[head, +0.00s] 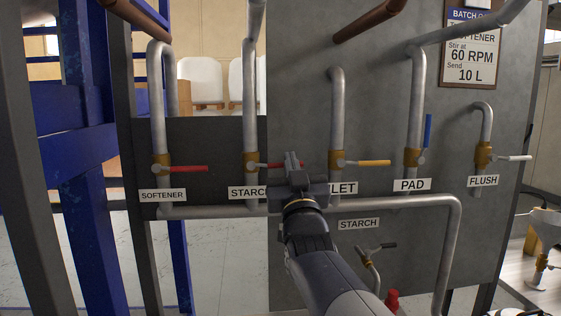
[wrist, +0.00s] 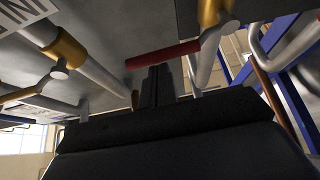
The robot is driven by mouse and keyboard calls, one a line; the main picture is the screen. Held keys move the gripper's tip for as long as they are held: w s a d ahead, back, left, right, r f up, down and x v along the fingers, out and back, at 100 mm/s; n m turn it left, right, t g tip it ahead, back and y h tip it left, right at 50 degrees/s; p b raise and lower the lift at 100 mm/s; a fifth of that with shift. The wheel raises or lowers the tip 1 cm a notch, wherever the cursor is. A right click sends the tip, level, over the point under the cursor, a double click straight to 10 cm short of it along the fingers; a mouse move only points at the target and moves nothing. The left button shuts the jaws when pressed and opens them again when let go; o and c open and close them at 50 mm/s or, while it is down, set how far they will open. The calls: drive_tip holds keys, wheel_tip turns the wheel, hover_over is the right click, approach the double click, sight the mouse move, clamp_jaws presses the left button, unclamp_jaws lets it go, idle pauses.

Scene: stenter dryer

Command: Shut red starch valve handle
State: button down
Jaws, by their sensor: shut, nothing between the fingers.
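The red starch valve handle (head: 272,165) sticks out horizontally to the right from the brass valve body (head: 250,162) on its vertical grey pipe. Its outer part is hidden behind my gripper in the head view. The STARCH label (head: 246,192) below it is partly covered. My gripper (head: 292,158) is shut and empty, with its fingers pointing up at the handle's outer part. In the wrist view the red handle (wrist: 162,54) lies across the tips of my shut fingers (wrist: 158,72). I cannot tell whether they touch.
To the left is the softener valve with another red handle (head: 188,169). To the right are a yellow handle (head: 372,163), an upright blue handle (head: 428,131) and a white handle (head: 514,158). A horizontal grey pipe (head: 400,203) runs below. A blue frame (head: 85,150) stands at left.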

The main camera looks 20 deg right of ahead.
drive_tip(key=shift+f, duration=0.15)
drive_tip(key=f+b, duration=0.1)
drive_tip(key=b, duration=0.2)
drive_tip(key=shift+f, duration=0.2)
drive_tip(key=s+a+b, duration=0.2)
drive_tip(key=s, duration=0.7)
drive_tip(key=shift+a+f, duration=0.2)
drive_tip(key=shift+a, duration=0.1)
idle(0.4)
